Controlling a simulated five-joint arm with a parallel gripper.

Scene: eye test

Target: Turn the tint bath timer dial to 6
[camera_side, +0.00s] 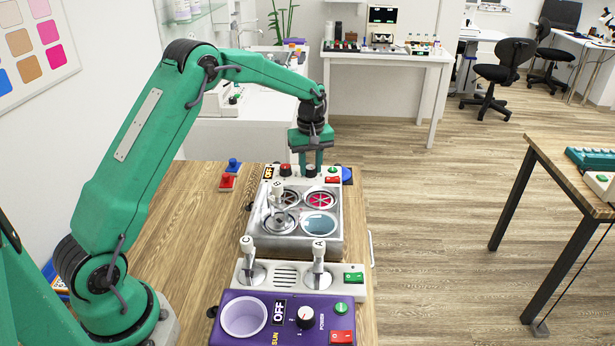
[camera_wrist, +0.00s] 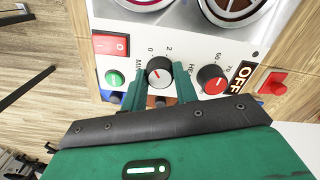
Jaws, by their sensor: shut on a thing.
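The tint bath timer dial (camera_wrist: 160,71) is a black knob with a grey face and a red line, marked MIN, with 0 and 2 readable beside it. Which number the line points to, I cannot tell for sure. My gripper (camera_wrist: 160,82) is shut on this dial, one green finger on each side. In the side view, my gripper (camera_side: 311,164) reaches down to the dial (camera_side: 310,171) on the far panel of the tint bath (camera_side: 337,238). The 6 mark is hidden or out of view.
Beside the timer dial are a black and red heat dial (camera_wrist: 212,79), an OFF display (camera_wrist: 241,77), a green button (camera_wrist: 115,78) and a red switch (camera_wrist: 110,45). A lever panel (camera_side: 332,277) and a purple unit (camera_side: 265,335) stand nearer on the bench.

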